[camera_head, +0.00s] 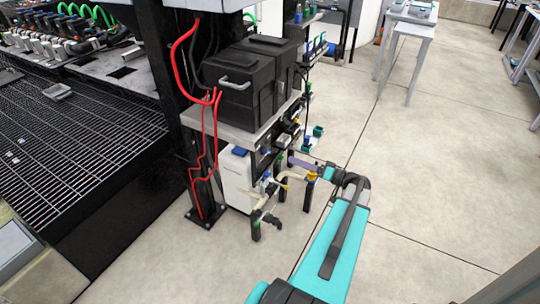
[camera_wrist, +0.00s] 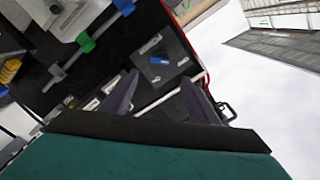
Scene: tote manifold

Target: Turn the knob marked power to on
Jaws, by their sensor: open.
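A small blue knob (camera_wrist: 159,61) sits on a grey plate with pale labels in the wrist view. The labels are too small to read, so I cannot tell whether it is the power knob or how it is set. My gripper (camera_wrist: 164,90) is open, with its two dark fingers apart and nothing visible between them. In the picture, the blue knob lies just beyond the fingertips; contact is not visible. In the head view my gripper (camera_head: 291,161) reaches left toward the fittings under the shelf, where no knob marking can be made out.
Green (camera_wrist: 86,43) and blue valve handles stand on pipes at upper left in the wrist view. Black totes (camera_head: 250,85) rest on the shelf (camera_head: 230,130) above the fittings. Red hoses (camera_head: 203,150) hang beside a black post. Open floor (camera_head: 440,170) lies to the right.

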